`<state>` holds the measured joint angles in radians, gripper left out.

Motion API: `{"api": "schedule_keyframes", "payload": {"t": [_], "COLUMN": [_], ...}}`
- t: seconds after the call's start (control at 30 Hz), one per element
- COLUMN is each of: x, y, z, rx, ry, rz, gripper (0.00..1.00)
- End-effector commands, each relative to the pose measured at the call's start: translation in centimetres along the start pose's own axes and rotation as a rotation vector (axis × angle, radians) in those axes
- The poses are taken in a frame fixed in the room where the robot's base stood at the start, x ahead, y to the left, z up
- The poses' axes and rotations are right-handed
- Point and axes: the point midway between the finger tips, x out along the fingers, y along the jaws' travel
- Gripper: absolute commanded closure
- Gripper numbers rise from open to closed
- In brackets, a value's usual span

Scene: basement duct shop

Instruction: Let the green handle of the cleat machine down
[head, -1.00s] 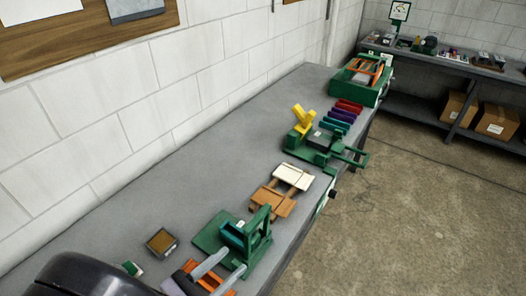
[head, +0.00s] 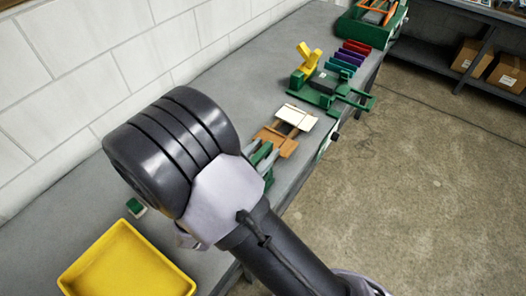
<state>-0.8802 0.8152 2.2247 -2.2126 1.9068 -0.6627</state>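A green machine (head: 325,88) with a yellow upright part (head: 306,60) stands on the bench. Its flat green bar frame (head: 357,97) reaches past the bench's right edge. Nearer, a second green machine (head: 268,176) is almost wholly hidden behind my arm; only a few green and grey bits show, so its handle's position cannot be told. I cannot tell for sure which of the two is the cleat machine. My gripper is not in view; my dark and pale arm links fill the middle of the head view.
A yellow tray (head: 128,262) and a small green-and-white item (head: 136,207) lie at the near left. Brown and white pieces (head: 287,128) lie between the machines. Coloured strips (head: 346,57) and another green machine (head: 372,22) stand farther back. Floor right of the bench is clear.

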Motion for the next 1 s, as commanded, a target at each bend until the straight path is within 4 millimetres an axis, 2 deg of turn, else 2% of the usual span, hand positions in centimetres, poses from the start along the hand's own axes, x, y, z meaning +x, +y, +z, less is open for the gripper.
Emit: {"api": "schedule_keyframes", "payload": {"t": [0.27,0.4,0.47,1.0], "x": [0.16,0.14,0.14,0.12], "y": [0.00,0.01,0.01,0.01], "z": [0.03,0.03,0.03,0.02], "rx": [0.000,0.000,0.000,0.000], "ry": [0.000,0.000,0.000,0.000], "rz": [0.000,0.000,0.000,0.000], "gripper": [0.62,0.89,1.00,1.00]}}
